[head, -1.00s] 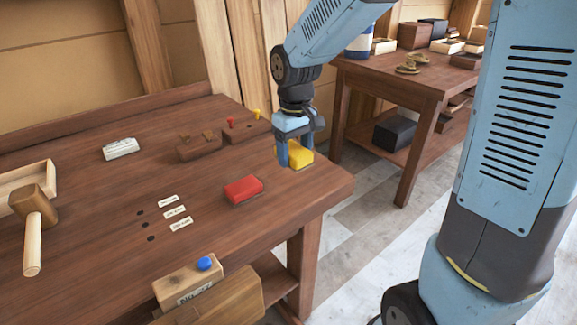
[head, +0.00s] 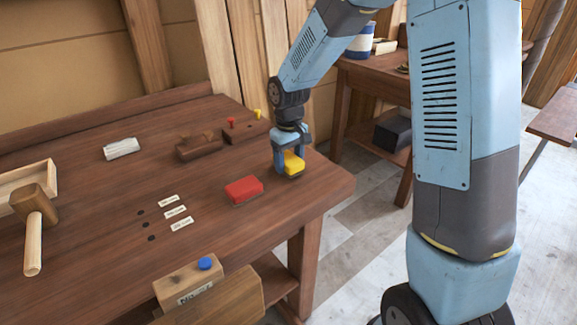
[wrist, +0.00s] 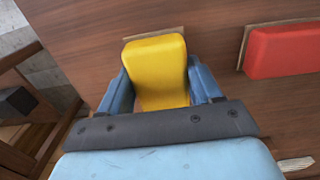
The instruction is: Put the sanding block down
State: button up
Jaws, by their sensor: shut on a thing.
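A yellow sanding block (head: 294,164) with a thin tan edge is between the fingers of my gripper (head: 287,168). My gripper is shut on it, pointing down at the bench's right end. In the wrist view the yellow block (wrist: 157,68) sits between both blue fingers. It is over or on the bench top; I cannot tell whether its underside touches the wood. A red block (head: 243,189) of like shape lies on the bench left of my gripper, apart from it. It also shows in the wrist view (wrist: 285,50).
The brown bench (head: 95,215) holds a mallet (head: 34,220), a white block (head: 121,148), a wooden plane (head: 199,146), several small labels (head: 175,211) and a tray (head: 25,180). Bare wood surrounds the red block. A second table (head: 375,80) stands behind right.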

jog(key=shift+f, duration=1.05)
jog(key=shift+f, duration=0.1)
jog(key=o, duration=0.9)
jog(key=shift+o, duration=0.2)
